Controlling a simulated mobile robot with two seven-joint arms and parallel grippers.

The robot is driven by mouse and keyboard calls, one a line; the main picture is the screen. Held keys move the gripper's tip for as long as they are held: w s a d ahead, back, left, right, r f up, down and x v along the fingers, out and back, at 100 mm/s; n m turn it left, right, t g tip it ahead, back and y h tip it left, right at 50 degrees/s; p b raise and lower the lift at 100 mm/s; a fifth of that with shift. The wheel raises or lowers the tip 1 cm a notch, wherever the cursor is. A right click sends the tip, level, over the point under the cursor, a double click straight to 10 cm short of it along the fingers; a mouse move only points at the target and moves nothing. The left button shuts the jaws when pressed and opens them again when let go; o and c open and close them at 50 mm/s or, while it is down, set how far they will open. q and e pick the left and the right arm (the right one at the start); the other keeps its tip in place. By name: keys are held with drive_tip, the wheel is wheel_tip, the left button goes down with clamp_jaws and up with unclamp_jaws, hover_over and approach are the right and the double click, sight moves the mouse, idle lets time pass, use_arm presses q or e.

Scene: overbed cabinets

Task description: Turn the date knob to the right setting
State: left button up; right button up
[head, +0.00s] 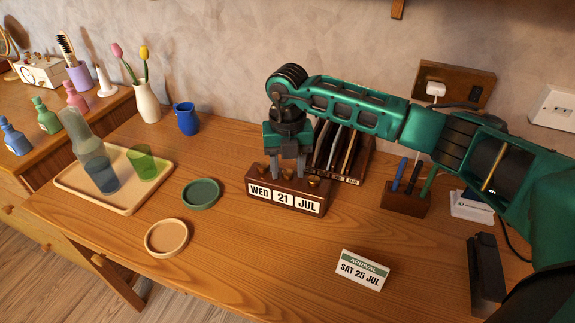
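The brown wooden date block (263,202) stands on the desk near the wall. Its white windows read WED, 21 and JUL. A small arrival card (361,270) at the front reads SAT 25 JUL. My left gripper is not in view.
A letter rack (355,163) stands close behind the block, and a pen holder (405,201) is to its right. Green (201,193) and tan (167,237) coasters and a tray (128,205) with a carafe and cup lie left.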

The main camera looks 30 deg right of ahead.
clamp_jaws()
drive_tip(key=shift+r+m+p, duration=0.15)
drive_tip(key=shift+m+p, duration=0.35)
drive_tip(key=shift+m, duration=0.1)
drive_tip(key=shift+m+p, duration=0.5)
drive_tip(key=shift+m, duration=1.3)
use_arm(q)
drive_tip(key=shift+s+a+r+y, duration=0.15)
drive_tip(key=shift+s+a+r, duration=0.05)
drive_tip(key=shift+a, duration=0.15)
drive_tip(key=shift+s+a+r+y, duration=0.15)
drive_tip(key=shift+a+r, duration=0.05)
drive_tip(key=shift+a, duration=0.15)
use_arm(e)
drive_tip(key=shift+c, duration=1)
unclamp_jaws()
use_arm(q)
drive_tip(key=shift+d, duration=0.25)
use_arm(e)
drive_tip(key=o, duration=0.4)
drive_tip(key=shift+c, duration=0.2)
